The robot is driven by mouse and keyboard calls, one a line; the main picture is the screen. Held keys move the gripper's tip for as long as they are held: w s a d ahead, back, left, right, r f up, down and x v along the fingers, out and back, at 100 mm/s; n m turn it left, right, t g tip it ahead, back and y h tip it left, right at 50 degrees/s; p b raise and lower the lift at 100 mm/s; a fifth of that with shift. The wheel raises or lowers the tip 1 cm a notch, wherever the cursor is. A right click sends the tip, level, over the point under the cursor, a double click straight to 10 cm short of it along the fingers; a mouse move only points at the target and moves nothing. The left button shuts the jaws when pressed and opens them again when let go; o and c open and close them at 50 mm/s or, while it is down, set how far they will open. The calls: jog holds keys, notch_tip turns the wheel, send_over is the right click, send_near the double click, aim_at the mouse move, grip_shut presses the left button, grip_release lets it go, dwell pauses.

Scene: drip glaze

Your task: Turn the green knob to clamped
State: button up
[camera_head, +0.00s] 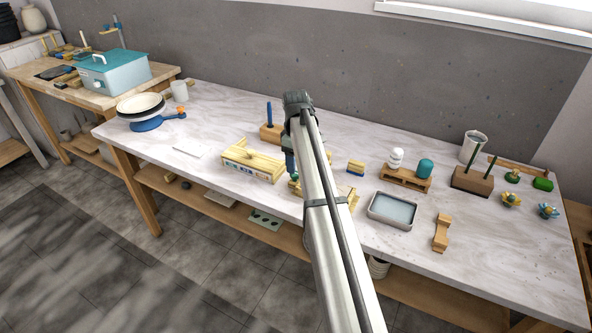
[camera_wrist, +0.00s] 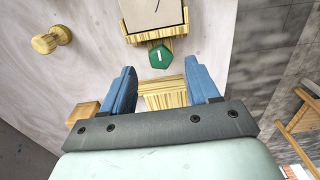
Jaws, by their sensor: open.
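The green knob (camera_wrist: 160,56) is a faceted cap with a white line on top. It sits at the edge of a yellow wooden frame (camera_wrist: 179,30) that holds a pale plate with a thin dark line. In the wrist view the white line points roughly up the picture. My gripper (camera_wrist: 161,72) is open, its two blue fingers on either side of and just short of the knob, with no contact visible. A slatted wooden piece (camera_wrist: 163,97) shows between the fingers. In the head view my arm hides most of this spot, and I cannot make out the knob clearly.
A wooden spool-shaped piece (camera_wrist: 52,40) lies to the left in the wrist view. In the head view, a wooden box (camera_head: 252,164) stands left of my arm and a grey tray (camera_head: 392,210) right of it. The table's front left is mostly clear.

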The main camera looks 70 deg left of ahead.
aim_at(295, 177)
jog(key=shift+f, duration=2.05)
jog(key=shift+c, duration=0.2)
jog(key=c, duration=1)
